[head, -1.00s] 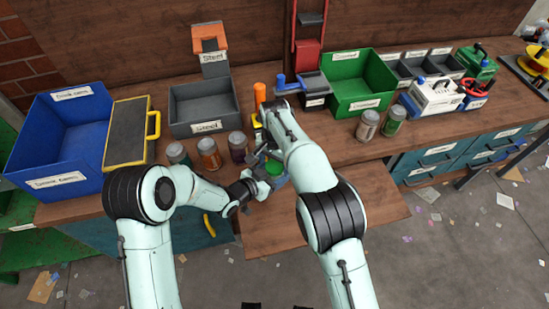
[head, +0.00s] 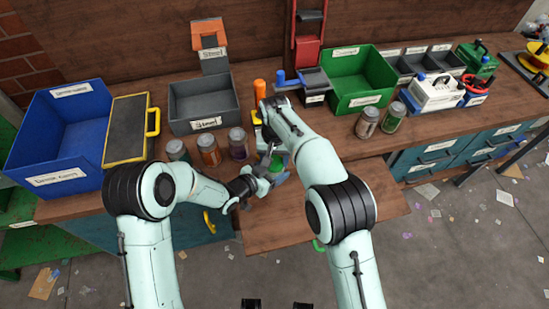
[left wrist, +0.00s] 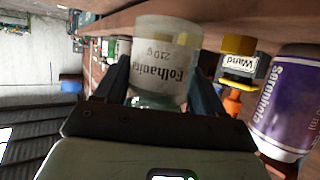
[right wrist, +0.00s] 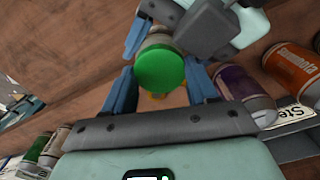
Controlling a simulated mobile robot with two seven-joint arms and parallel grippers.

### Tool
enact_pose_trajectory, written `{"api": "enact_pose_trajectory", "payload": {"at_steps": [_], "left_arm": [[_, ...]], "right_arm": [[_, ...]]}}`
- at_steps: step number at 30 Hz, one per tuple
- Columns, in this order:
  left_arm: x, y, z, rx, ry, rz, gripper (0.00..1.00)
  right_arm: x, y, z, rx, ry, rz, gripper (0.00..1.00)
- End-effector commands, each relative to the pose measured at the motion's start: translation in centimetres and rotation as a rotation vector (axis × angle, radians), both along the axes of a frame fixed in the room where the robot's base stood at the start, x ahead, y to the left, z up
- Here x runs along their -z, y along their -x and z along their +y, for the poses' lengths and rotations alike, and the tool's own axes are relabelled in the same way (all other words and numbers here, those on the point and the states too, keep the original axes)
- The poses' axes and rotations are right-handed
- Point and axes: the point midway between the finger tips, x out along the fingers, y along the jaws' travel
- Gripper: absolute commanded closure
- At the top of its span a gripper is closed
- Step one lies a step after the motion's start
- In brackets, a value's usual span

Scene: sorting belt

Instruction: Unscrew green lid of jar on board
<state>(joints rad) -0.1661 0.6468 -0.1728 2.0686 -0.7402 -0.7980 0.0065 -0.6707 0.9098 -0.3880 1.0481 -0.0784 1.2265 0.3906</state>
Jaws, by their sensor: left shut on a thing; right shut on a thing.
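The jar (left wrist: 165,65) shows in the left wrist view as pale glass with a printed label, upside down in that picture. My left gripper (left wrist: 160,88) is shut on its body, one finger on each side. The green lid (right wrist: 161,69) faces the right wrist camera, and the jar's body shows behind it. My right gripper (right wrist: 160,88) is shut on the lid, with blue fingers at both sides. In the head view, green of the lid (head: 276,166) shows between the arms; most of the jar and right gripper is hidden. I cannot tell whether the lid is loose.
Orange (head: 208,152) and purple (head: 238,144) jars stand left of the grippers. A grey bin (head: 202,104) and blue bin (head: 60,140) are farther left, a green bin (head: 358,80) at the back right. The front board (head: 370,200) is bare at right.

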Motion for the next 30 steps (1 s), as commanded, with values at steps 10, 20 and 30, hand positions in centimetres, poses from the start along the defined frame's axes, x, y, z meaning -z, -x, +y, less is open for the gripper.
{"api": "enact_pose_trajectory", "payload": {"at_steps": [10,20,30], "left_arm": [[0.0,0.0,0.0,0.001,0.0,-0.001,1.0],[-0.1,0.0,-0.1,0.002,0.001,-0.002,1.0],[-0.1,0.0,0.0,0.001,0.001,-0.002,1.0]], "right_arm": [[-0.1,0.0,0.1,-0.024,-0.001,-0.001,0.29],[-0.1,0.0,0.1,-0.022,-0.001,-0.001,0.17],[-4.0,0.0,0.0,-0.021,-0.001,-0.002,0.17]]}}
